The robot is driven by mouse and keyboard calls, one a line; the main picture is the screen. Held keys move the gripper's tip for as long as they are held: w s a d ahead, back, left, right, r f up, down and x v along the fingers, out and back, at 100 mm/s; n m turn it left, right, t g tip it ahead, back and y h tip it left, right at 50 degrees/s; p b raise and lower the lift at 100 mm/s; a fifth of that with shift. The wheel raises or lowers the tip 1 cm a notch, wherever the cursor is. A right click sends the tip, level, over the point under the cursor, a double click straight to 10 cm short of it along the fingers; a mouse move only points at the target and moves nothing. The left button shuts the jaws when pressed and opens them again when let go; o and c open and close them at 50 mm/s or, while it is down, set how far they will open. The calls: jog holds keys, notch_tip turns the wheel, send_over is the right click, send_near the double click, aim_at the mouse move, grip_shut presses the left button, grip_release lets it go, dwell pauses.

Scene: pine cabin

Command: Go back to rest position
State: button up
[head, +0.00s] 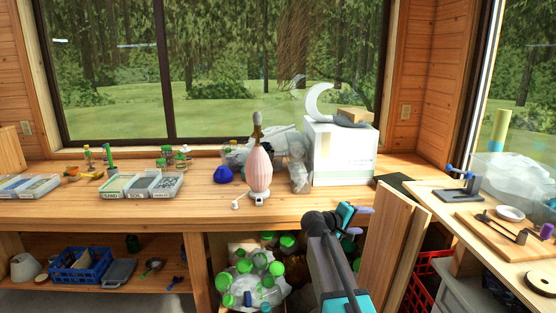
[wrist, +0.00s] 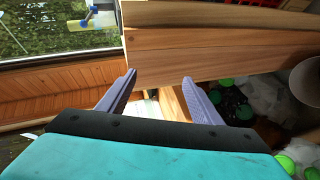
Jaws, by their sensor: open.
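My gripper (head: 360,220) is at the right of centre in the head view, in front of the bench edge, near the leaning wooden boards (head: 389,236). Its two purple fingers are spread apart with nothing between them. In the wrist view my gripper (wrist: 160,78) also shows open and empty, with the wooden boards (wrist: 220,52) just beyond the fingertips. I cannot tell whether the fingertips touch the boards.
The wooden bench (head: 205,205) holds a pink lamp-like object (head: 260,169), a white box (head: 340,152) and grey trays (head: 155,186). Below are a bin of green-capped containers (head: 250,275) and a red crate (head: 428,275). A side table (head: 450,213) stands right.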

jog(key=a+f+n+t+y+b, duration=0.15)
jog(key=a+f+n, duration=0.5)
jog(key=a, duration=0.85)
jog(key=s+d+f+m+g+y+p, duration=0.1)
jog(key=s+d+f+m+g, duration=0.15)
jog(key=s+f, duration=0.6)
jog(key=s+d+f+m+g+y+p, duration=0.1)
jog(key=s+d+f+g+p, duration=0.15)
jog(key=s+f, duration=0.65)
jog(key=s+d+f+m+g+y+p, duration=0.1)
jog(key=s+d+f+m+g+y, duration=0.3)
jog(key=f, duration=1)
jog(key=s+a+f+m+g+y+p, duration=0.1)
jog(key=s+f, duration=0.3)
jog(key=s, duration=0.7)
jog(key=s+a+f+m+g+y+p, duration=0.1)
jog(key=s+a+f+g, duration=0.2)
jog(key=s, duration=0.9)
jog(key=s+a+f+m+g+y+p, duration=0.1)
jog(key=s+f, duration=0.4)
jog(key=s, duration=0.6)
jog(key=shift+s+a+m+g+y+p, duration=0.15)
jog(key=shift+a+m+g+y+p, duration=0.15)
jog(key=shift+a+m+g+y, duration=0.35)
